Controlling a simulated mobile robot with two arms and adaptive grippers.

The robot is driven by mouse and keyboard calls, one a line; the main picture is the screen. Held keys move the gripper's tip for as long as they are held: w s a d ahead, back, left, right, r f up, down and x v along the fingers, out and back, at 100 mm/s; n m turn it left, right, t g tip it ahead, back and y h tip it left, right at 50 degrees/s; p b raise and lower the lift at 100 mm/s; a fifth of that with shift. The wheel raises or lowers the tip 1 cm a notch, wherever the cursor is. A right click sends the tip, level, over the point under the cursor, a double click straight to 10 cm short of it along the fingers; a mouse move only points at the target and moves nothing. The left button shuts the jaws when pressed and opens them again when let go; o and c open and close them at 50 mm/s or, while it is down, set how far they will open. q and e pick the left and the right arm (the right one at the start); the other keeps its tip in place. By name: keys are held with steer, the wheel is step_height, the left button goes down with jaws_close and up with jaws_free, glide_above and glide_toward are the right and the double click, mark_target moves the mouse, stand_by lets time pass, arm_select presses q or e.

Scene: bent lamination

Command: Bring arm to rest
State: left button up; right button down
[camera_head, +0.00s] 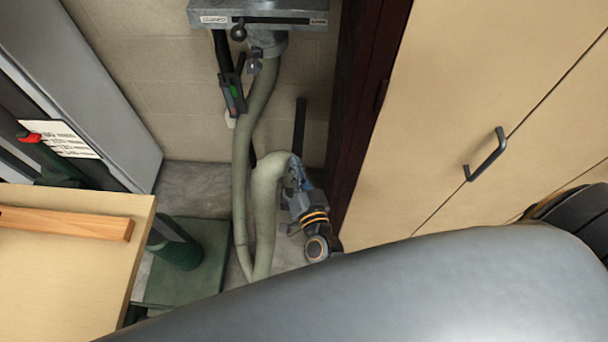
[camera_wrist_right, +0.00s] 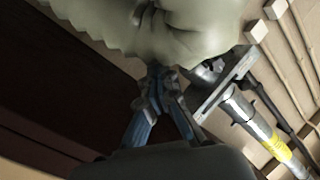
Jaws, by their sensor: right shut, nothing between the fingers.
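My right gripper (camera_head: 294,168) is in the middle of the head view, beside a bend of the pale green hose (camera_head: 265,185). Its fingers are shut and empty. In the right wrist view the blue-grey fingers (camera_wrist_right: 156,72) come together just below a large pale green surface of the hose (camera_wrist_right: 150,22). Whether the fingertips touch the hose I cannot tell. My left gripper does not show.
The hose hangs from a grey metal unit (camera_head: 260,12) on the wall. Tan cabinet doors (camera_head: 450,110) with a dark handle (camera_head: 485,155) stand at right. A wooden table (camera_head: 70,265) with a wooden strip (camera_head: 65,222) is at left. A green base (camera_head: 185,275) stands below.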

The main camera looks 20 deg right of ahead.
steer(key=shift+s+d+f+n+g+y, duration=0.1)
steer(key=shift+s+f+n+g+y, duration=0.15)
steer(key=shift+f, duration=0.55)
steer(key=shift+s+f+n+g+y, duration=0.15)
steer(key=shift+s+f+n, duration=0.1)
steer(key=shift+f, duration=0.5)
steer(key=s+f+n+g+y, duration=0.1)
steer(key=s+f+n+g, duration=0.15)
steer(key=s+f, duration=0.4)
steer(key=s+d+f+n+g+y, duration=0.1)
steer(key=s+f+g, duration=0.2)
steer(key=f, duration=0.6)
steer(key=s+f+n+g, duration=0.2)
steer(key=s+f, duration=0.2)
steer(key=f, duration=0.4)
steer(key=s+d+f+n+g, duration=0.1)
steer(key=s+d+f+g, duration=0.1)
steer(key=s, duration=0.6)
steer(key=s+d+f+n+g+h, duration=0.1)
steer(key=s+d+f+g, duration=0.2)
steer(key=s+f, duration=0.3)
steer(key=s+d+f+n+g, duration=0.1)
steer(key=s+d+f+g, duration=0.2)
steer(key=s, duration=0.7)
steer(key=shift+d+f+h, duration=0.4)
steer(key=shift+d+f, duration=0.45)
steer(key=shift+f, duration=0.1)
steer(key=shift+s, duration=0.1)
